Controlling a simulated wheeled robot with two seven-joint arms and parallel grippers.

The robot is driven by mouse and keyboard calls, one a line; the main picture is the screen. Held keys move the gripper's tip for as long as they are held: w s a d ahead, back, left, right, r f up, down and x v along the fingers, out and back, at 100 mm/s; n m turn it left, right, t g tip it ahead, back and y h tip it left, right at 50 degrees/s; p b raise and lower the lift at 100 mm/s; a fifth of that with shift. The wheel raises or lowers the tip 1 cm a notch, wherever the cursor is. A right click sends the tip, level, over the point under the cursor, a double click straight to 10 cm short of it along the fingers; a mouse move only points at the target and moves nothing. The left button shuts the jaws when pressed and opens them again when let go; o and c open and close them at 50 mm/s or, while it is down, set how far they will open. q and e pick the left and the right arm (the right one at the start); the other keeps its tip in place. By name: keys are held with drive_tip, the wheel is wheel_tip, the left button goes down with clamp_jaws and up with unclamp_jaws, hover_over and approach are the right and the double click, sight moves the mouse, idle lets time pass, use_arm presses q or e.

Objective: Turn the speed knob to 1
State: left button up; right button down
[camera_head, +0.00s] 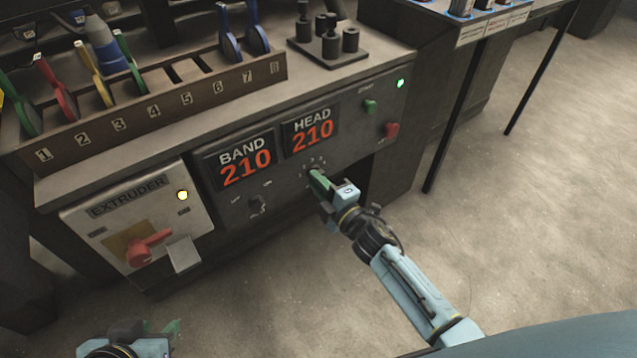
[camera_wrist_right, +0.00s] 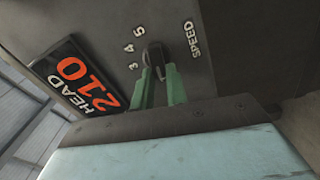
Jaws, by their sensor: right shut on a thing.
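The dark speed knob (camera_wrist_right: 154,54) sits on the grey panel beside the word SPEED, with the numbers 3, 4 and 5 along one side. Other numbers are hidden behind my gripper, and I cannot tell which number the knob points to. My right gripper (camera_wrist_right: 158,80) is shut on the knob with its green fingers. In the head view, my right gripper (camera_head: 317,178) reaches the panel below the HEAD display and covers the knob. My left gripper (camera_head: 150,328) is at the bottom left, away from the panel and partly cut off; its opening is unclear.
The BAND display (camera_head: 245,162) and HEAD display (camera_head: 310,132) both read 210. Another knob (camera_head: 257,203) is lower left. A green button (camera_head: 370,106) and red button (camera_head: 391,130) are at right. The extruder switch (camera_head: 150,247) is at left.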

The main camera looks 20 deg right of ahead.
use_arm(q)
drive_tip(key=shift+w+d+r, duration=0.1)
drive_tip(key=shift+w+r, duration=0.05)
drive_tip(key=shift+w, duration=0.1)
use_arm(e)
drive_tip(key=shift+f, duration=0.1)
drive_tip(key=c, duration=1.4)
unclamp_jaws()
